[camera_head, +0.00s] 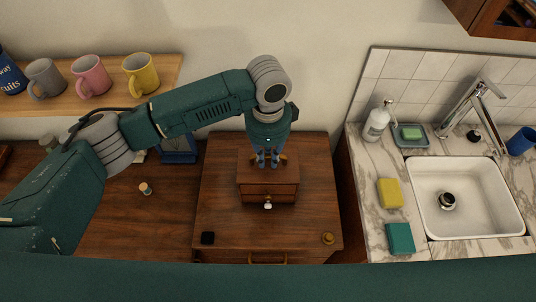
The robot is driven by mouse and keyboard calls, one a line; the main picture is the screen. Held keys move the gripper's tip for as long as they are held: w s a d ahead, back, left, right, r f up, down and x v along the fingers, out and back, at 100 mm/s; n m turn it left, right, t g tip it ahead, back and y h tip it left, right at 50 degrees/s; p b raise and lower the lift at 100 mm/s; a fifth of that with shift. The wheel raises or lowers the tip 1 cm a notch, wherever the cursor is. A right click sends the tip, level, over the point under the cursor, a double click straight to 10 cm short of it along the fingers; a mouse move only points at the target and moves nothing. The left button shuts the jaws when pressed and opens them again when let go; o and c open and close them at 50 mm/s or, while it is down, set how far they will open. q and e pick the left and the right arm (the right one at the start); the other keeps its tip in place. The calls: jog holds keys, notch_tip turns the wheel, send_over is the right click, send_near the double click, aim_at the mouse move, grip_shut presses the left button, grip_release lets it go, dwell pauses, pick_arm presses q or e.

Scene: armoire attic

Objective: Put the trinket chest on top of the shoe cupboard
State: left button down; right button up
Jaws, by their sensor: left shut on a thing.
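The trinket chest (268,188) is a small brown wooden box with a drawer front and a pale round knob. It sits upright over the top of a brown wooden cupboard (225,222), which appears to be the shoe cupboard. I cannot tell whether its base touches the surface. My left gripper (268,163) points straight down and is shut on the trinket chest at its upper part. The gripper hides part of the chest's top and back. My right gripper is not in view.
A small black item (208,238) and a round brass-coloured item (328,238) lie at the cupboard's front corners. A marble counter with a white sink (468,195) adjoins on the right. A shelf with mugs (92,76) is at upper left. A small corked bottle (145,188) stands left.

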pick_arm(q)
jog(key=shift+d, duration=0.1)
jog(key=c, duration=1.6)
grip_release()
jog(key=shift+f, duration=0.2)
jog(key=shift+c, duration=0.2)
notch_tip(320, 180, up, 12)
jog(key=b, duration=0.3)
jog(key=shift+r, duration=0.2)
jog(key=shift+s+f, duration=0.1)
